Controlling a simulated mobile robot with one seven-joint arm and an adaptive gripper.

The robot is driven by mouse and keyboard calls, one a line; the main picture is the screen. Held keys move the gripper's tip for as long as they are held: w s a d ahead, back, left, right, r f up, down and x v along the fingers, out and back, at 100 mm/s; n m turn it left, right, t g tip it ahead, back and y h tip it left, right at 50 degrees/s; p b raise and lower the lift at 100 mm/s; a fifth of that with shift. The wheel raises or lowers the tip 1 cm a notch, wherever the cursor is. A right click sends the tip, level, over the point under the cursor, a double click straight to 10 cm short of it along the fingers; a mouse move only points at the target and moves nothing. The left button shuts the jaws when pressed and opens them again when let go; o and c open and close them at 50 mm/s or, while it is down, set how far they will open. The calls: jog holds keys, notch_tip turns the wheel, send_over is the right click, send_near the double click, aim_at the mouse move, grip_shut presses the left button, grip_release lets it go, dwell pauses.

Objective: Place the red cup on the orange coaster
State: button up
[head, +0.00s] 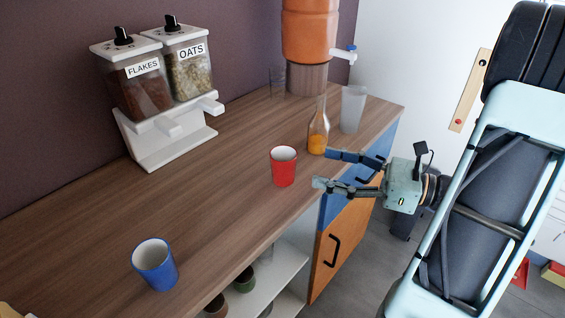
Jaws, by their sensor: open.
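The red cup (284,170) stands upright on the wooden counter near its front edge, in the middle of the head view. My gripper (325,168) is open and empty, just right of the red cup. I cannot make out an orange coaster in this view.
A blue cup (156,266) stands at the front left of the counter (120,215). A glass bottle with orange contents (317,138) stands close behind my upper finger, with a frosted glass (352,109) beyond. FLAKES and OATS dispensers (160,85) and an orange drink dispenser (308,32) stand behind.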

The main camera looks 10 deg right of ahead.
aim_at(283, 157)
jog(key=x, duration=0.5)
jog(key=shift+w+a+r+b, duration=0.1)
jog(key=shift+r+b, duration=0.1)
jog(key=shift+b, duration=0.1)
jog(key=x, duration=0.2)
jog(key=f+b+x, duration=0.1)
jog(key=x, duration=0.1)
jog(key=shift+w+a, duration=0.2)
jog(key=shift+w, duration=0.2)
jog(key=shift+w+a, duration=0.25)
jog(key=shift+r, duration=0.1)
jog(key=c, duration=1.5)
